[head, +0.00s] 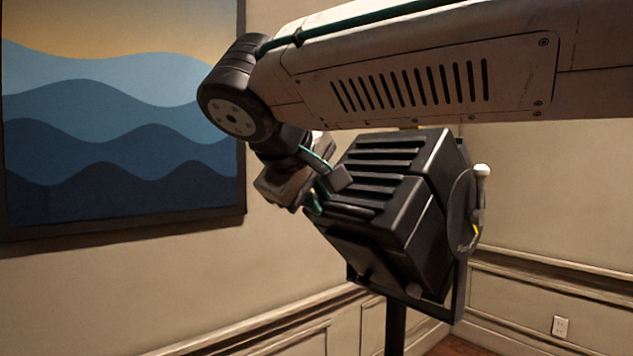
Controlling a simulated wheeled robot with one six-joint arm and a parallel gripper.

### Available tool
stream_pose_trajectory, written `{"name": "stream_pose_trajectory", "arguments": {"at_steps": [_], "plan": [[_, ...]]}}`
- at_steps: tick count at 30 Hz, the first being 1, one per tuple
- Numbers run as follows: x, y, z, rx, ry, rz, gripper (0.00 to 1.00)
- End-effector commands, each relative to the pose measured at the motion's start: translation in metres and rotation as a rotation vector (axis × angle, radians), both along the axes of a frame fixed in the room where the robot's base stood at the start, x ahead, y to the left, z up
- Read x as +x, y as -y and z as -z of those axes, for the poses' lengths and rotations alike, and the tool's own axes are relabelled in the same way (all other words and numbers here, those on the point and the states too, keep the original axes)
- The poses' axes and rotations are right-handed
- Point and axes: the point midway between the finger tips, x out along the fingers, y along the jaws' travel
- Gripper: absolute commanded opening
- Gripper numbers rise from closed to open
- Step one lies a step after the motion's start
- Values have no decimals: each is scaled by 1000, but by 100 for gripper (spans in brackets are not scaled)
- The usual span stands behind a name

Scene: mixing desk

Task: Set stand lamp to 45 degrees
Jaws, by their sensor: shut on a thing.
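The stand lamp (408,205) is a black box-shaped housing with ridged vents on its top. It is tilted in its side bracket (462,240) on a dark upright pole (395,325). A pale knob (482,170) and a round disc with a yellow mark (474,231) show on its right side. My gripper (318,200) is at the lamp's left side, shut on the lamp's edge. My wrist hides most of the fingers, so the exact contact spot is hidden. The lamp's front face is turned away from view.
My arm crosses the upper right of the view, just above the lamp. A framed wave picture (120,110) hangs on the wall at left. Panelled walls stand behind, with a wall outlet (560,326) at lower right. There is open room to the right of the lamp.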

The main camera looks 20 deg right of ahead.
Motion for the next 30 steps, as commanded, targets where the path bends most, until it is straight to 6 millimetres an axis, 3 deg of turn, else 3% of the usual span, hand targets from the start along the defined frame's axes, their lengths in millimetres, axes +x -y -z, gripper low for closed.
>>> {"name": "stream_pose_trajectory", "arguments": {"at_steps": [21, 22, 24, 30], "plan": [[-1, -3, 16, -1, -14, 1, 0], [-1, -3, 16, -1, -15, 1, 17], [-1, -3, 15, -1, -13, 1, 36], [-1, -2, 13, 0, -7, 1, 36]]}}
